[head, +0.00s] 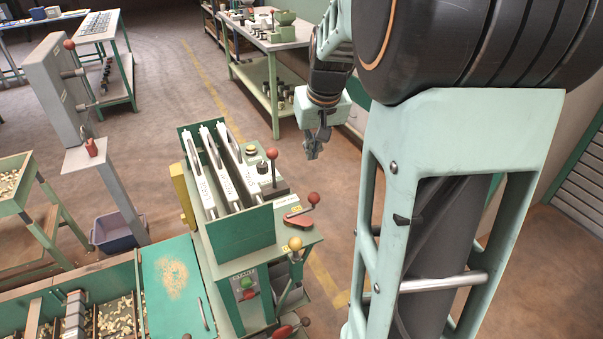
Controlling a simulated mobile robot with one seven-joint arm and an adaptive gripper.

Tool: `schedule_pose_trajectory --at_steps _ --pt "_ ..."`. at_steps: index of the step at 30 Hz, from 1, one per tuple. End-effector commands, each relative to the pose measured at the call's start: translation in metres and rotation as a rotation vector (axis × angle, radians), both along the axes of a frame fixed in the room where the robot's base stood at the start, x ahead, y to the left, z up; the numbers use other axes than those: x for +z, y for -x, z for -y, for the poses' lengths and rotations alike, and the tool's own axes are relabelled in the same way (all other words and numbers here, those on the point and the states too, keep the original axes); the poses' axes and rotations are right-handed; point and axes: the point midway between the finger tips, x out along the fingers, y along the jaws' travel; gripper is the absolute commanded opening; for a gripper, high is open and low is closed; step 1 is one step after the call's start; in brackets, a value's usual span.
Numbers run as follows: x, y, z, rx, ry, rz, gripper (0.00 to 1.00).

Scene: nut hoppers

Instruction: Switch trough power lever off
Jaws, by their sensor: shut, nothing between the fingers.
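The green trough machine (240,235) stands in the middle of the head view, with pale slotted rails on top. Several ball-topped levers show on its right side: an upright red-knobbed lever (272,154), a red-knobbed lever (312,198) on a red base, a yellow-knobbed lever (295,244), and a low dark-knobbed lever (304,321) at the bottom edge. Which one is the trough power lever cannot be told. My gripper (312,150) is shut and empty, pointing down, up and right of the levers in the picture and apart from them.
A green-panelled front with START and buttons (250,288) faces forward. A hopper of nuts (65,300) with a green lid (172,285) lies left. A grey lever box (60,90) and a purple bin (118,232) stand further left. A workbench (270,40) is behind.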

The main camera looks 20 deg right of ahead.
Motion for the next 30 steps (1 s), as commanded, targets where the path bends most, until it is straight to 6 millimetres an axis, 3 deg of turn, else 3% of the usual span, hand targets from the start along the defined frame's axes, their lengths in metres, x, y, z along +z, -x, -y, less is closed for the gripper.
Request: schedule_pose_trajectory --at_steps 8,21,30 --pt "-0.012 -0.004 0.0 -0.002 -0.002 -0.001 0.0" --pt "-0.097 -0.034 0.005 -0.002 -0.003 -0.002 0.0" --pt "-0.1 -0.002 0.0 -0.002 -0.001 0.003 0.0"
